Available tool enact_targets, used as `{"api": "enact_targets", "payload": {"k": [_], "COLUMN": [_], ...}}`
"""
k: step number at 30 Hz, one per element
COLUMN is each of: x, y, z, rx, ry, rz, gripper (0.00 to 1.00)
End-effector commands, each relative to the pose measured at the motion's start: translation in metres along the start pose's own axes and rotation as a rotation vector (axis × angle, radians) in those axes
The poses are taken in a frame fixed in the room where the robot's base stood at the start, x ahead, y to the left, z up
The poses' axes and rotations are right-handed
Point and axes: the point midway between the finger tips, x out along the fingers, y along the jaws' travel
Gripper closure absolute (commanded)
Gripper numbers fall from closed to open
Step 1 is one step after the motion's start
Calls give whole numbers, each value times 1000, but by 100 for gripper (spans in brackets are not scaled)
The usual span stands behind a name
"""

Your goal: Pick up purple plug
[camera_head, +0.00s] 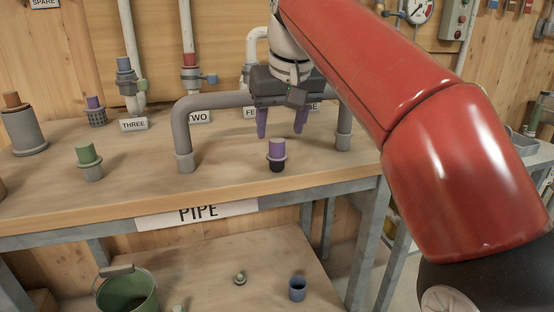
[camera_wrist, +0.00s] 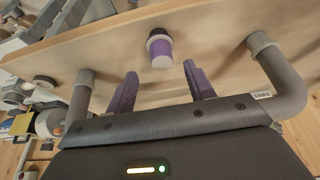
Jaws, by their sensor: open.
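The purple plug (camera_head: 276,149) stands upright on the bench in front of the grey pipe arch, with a grey ring and a dark lower part. It also shows in the wrist view (camera_wrist: 160,52), beyond my fingertips and roughly between them. My gripper (camera_head: 281,131) has two purple fingers, spread apart and empty. In the head view it hangs just above and behind the plug, apart from it. The open fingers also show in the wrist view (camera_wrist: 160,72).
The grey pipe arch (camera_head: 184,135) has a leg on each side of my gripper. A green plug (camera_head: 86,153) stands to the left. Another purple piece (camera_head: 93,102) sits in a grey holder further back. The bench's front edge (camera_head: 110,215) lies before the plug, with bare wood around it.

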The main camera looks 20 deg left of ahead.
Motion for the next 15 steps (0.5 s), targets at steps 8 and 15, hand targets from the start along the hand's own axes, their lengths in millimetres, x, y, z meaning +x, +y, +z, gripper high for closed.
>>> {"api": "enact_targets", "payload": {"k": [8, 15], "x": [40, 60], "y": [-4, -4], "z": [7, 6], "rx": [0, 1], "ry": [-2, 1], "rz": [0, 0], "gripper": [47, 47]}}
